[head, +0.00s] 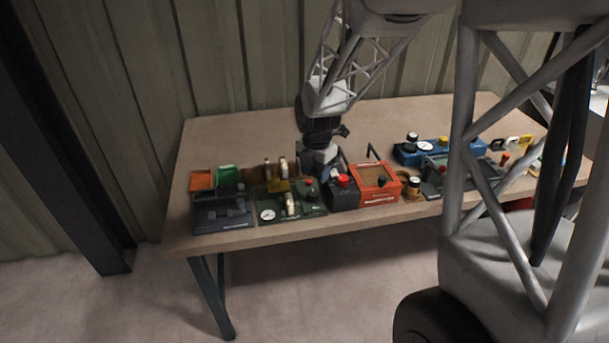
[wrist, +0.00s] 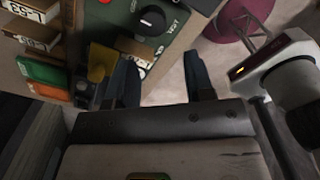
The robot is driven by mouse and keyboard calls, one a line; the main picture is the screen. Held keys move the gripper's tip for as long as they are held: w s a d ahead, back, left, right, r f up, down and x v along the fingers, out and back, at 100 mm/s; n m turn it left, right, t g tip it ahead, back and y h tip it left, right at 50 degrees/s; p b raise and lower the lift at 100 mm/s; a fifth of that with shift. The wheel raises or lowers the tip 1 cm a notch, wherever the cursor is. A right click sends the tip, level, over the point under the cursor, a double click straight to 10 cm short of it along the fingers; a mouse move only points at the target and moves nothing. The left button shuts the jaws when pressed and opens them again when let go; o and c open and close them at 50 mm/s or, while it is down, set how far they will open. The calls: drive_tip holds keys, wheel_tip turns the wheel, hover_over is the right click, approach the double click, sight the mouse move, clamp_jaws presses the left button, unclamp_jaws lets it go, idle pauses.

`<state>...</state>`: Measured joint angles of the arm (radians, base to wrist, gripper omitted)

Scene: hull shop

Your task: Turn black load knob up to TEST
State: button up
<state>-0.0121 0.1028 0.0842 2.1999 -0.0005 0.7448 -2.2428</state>
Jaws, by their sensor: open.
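The black knob (wrist: 152,19) shows at the top of the wrist view, on a dark green panel (wrist: 120,22) with white lettering beside it that I cannot read surely. Part of a red button (wrist: 105,2) shows next to it. In the head view the green panel (head: 313,209) lies near the table's front edge; I cannot make out the knob there. My gripper (wrist: 163,83) is open, with nothing seen between its fingers. The knob appears beyond the fingertips, apart from them. In the head view my gripper (head: 319,168) hangs over the back right part of the panel.
A pressure gauge (head: 267,214) sits on the panel. Orange (head: 201,180) and green (head: 228,178) bins stand to the left. A dark box with a red cap (head: 343,181) and an orange box (head: 378,196) stand close on the right. The table's back left is bare.

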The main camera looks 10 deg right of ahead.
sight(314, 192)
drive_tip(key=shift+w+f+n, duration=0.55)
drive_tip(key=shift+f+n, duration=0.05)
drive_tip(key=shift+f, duration=0.1)
drive_tip(key=shift+f, duration=3.9)
drive_tip(key=shift+c, duration=0.4)
drive_tip(key=c, duration=0.6)
drive_tip(key=shift+o, duration=0.2)
